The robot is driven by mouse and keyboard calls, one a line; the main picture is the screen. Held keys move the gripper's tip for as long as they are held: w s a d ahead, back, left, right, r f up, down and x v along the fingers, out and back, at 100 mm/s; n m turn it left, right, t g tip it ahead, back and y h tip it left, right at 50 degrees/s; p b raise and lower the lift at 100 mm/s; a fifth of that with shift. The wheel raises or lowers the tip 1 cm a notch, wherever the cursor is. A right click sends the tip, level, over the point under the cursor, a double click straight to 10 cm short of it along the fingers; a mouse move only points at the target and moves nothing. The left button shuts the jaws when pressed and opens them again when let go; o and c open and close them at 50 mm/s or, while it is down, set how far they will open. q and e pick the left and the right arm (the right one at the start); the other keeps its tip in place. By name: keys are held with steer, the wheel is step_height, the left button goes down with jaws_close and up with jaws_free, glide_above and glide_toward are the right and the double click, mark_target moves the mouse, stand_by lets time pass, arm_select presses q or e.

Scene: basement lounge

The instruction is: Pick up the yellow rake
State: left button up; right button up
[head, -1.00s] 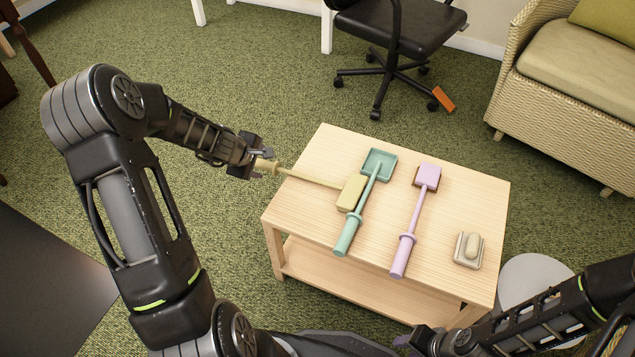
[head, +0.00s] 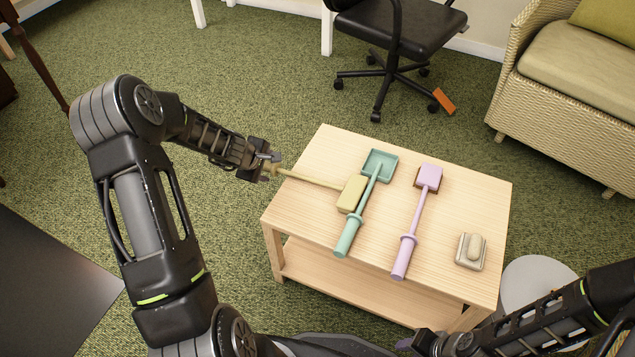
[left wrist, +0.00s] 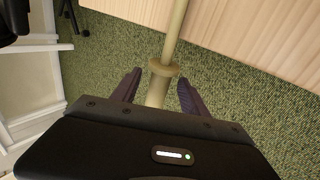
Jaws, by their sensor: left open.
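The yellow rake (head: 351,193) lies on the light wooden table, its block-shaped head towards the middle and its handle sticking out past the left edge. My left gripper (head: 271,166) is at the handle end, beyond the table edge. In the left wrist view the yellow handle (left wrist: 157,90), with its round collar, runs between the two open fingers of my left gripper (left wrist: 159,88), with gaps on both sides. My right gripper (head: 415,342) is low in the head view, in front of the table; its fingers are too unclear to judge.
On the table (head: 310,230), a teal shovel (head: 362,210) lies right beside the rake head. A lilac tool (head: 417,215) and a small dish with a pale bar (head: 472,250) lie further right. An office chair (head: 400,30) and wicker sofa (head: 560,90) stand behind.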

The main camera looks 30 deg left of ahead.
arm_select(q)
steer(key=shift+c, duration=0.5)
jaws_close()
stand_by(0.3)
